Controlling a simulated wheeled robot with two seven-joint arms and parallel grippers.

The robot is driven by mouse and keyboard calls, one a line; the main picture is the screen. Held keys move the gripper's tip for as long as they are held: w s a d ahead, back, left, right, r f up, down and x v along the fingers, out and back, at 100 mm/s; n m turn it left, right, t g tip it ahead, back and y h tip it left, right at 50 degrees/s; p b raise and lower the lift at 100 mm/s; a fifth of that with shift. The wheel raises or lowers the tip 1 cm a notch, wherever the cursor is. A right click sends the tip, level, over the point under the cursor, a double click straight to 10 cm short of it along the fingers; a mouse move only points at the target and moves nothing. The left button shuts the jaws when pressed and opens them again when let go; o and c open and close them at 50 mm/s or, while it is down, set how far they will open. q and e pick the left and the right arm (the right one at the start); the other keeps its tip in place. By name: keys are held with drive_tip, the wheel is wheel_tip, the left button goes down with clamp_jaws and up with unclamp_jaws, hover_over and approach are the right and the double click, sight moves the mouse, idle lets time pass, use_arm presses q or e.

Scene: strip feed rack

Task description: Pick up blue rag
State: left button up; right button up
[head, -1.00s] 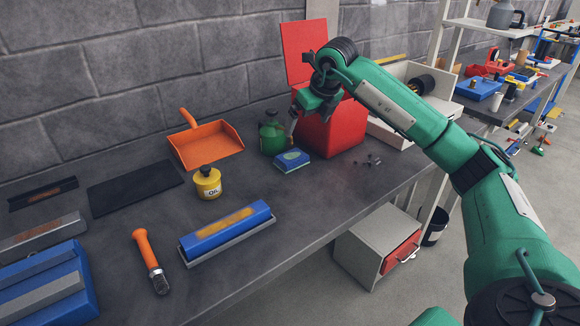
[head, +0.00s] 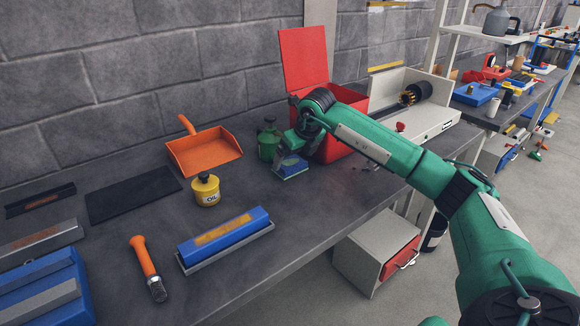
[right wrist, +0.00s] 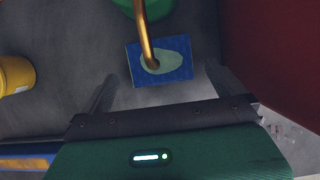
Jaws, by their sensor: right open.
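The blue rag (head: 291,171) is a small folded blue cloth with a pale green patch, lying on the dark bench in front of the red bin. It also shows in the right wrist view (right wrist: 178,73), just beyond my fingers, with a brass spout crossing over part of it. My right gripper (head: 290,156) is just above and behind the rag and hides part of it in the head view. In the right wrist view its two fingers (right wrist: 160,82) are spread wide and hold nothing. My left gripper is out of view.
A green oil can (head: 268,143) stands close left of the gripper, and the open red bin (head: 345,143) close right. A yellow oil tin (head: 206,190), an orange dustpan (head: 205,152) and a blue block on a tray (head: 225,235) lie to the left. Bench in front of the rag is clear.

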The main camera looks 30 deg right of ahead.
sight(292, 164)
drive_tip(key=x, duration=0.3)
drive_tip(key=c, duration=0.9)
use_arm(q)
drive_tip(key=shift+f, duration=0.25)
